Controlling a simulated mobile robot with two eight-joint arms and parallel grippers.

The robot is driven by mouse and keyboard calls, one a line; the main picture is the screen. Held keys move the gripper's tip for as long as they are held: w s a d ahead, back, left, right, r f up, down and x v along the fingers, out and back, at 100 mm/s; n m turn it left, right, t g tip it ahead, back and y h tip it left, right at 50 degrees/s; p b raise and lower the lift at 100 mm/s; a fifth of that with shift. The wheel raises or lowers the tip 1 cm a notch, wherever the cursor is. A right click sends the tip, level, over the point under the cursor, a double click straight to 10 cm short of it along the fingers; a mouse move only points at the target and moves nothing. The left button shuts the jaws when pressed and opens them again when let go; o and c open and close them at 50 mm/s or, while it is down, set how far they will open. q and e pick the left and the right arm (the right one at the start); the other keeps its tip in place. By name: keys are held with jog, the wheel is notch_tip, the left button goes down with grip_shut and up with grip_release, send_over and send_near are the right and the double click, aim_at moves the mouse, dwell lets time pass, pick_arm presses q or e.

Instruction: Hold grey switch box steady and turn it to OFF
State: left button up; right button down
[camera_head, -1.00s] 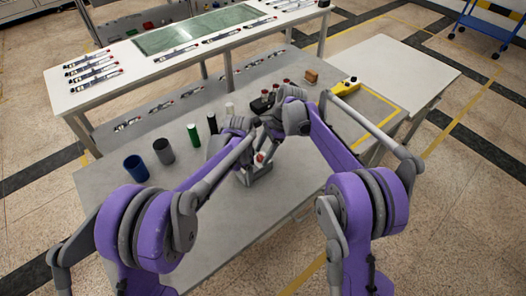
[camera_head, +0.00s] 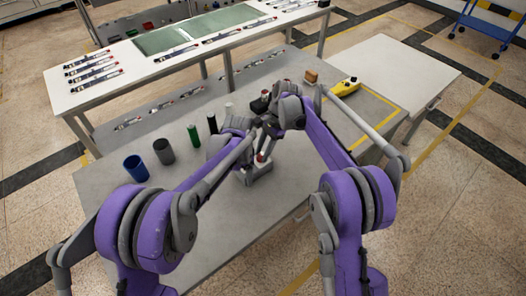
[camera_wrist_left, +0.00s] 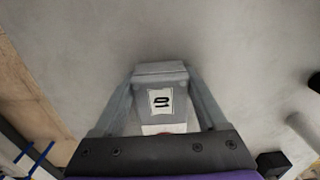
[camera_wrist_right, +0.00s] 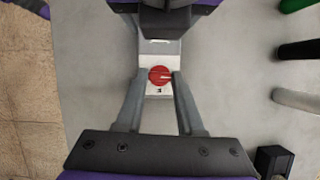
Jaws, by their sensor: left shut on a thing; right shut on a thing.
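The grey switch box (camera_head: 258,177) stands on the grey table in front of me. A red rotary knob (camera_wrist_right: 159,75) sits on its white plate (camera_wrist_right: 158,91). My left gripper (camera_wrist_left: 160,80) is shut on the box body, one finger along each side; a white label with a black mark (camera_wrist_left: 161,102) shows between the fingers. My right gripper (camera_wrist_right: 158,77) is shut on the knob, with a fingertip at its left and right sides. The knob's pointing direction is too small to tell. In the head view my wrists partly hide the box.
A blue cup (camera_head: 136,168), a grey cup (camera_head: 164,151), a green cylinder (camera_head: 194,136) and a black cylinder (camera_head: 212,124) stand left of the box. A yellow pendant (camera_head: 345,87) and a brown block (camera_head: 311,76) lie behind at the right. The table front is clear.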

jog(key=shift+n+g, duration=0.3)
jog(key=shift+n, duration=0.3)
jog(key=c, duration=0.5)
grip_release()
jog(key=shift+r, duration=0.1)
jog(key=v, duration=1.1)
jog(key=shift+w+d+r, duration=0.1)
jog(key=shift+r, duration=0.3)
pick_arm(q)
jog(key=o, duration=1.6)
